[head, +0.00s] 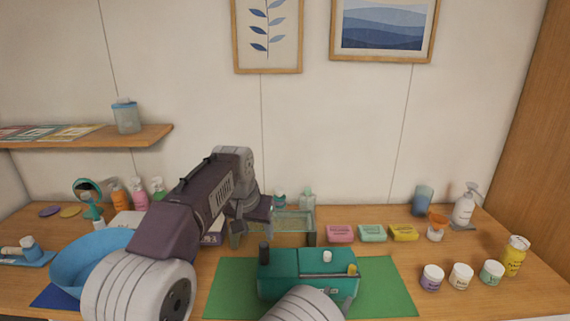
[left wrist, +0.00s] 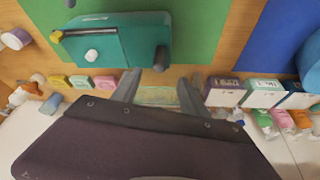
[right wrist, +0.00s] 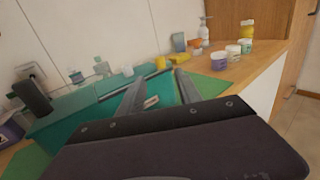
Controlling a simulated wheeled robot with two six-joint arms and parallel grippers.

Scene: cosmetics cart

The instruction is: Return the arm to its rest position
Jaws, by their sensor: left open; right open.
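My left gripper (head: 252,232) is open and empty, above the counter behind the teal caddy (head: 290,291). In the left wrist view its spread fingers (left wrist: 172,75) show beside the caddy, with no object between them. My right arm comes in from the bottom edge of the head view, in front of the caddy. The right gripper (right wrist: 158,88) is open, its fingers over or close against the caddy's side; I cannot tell if they touch.
The caddy stands on a green mat (head: 390,290). A blue bowl (head: 75,262) is at left, partly behind my left arm. Soap bars (head: 372,233) lie behind the mat. Several jars (head: 461,276) stand at right. A wall shelf (head: 130,138) juts out at upper left.

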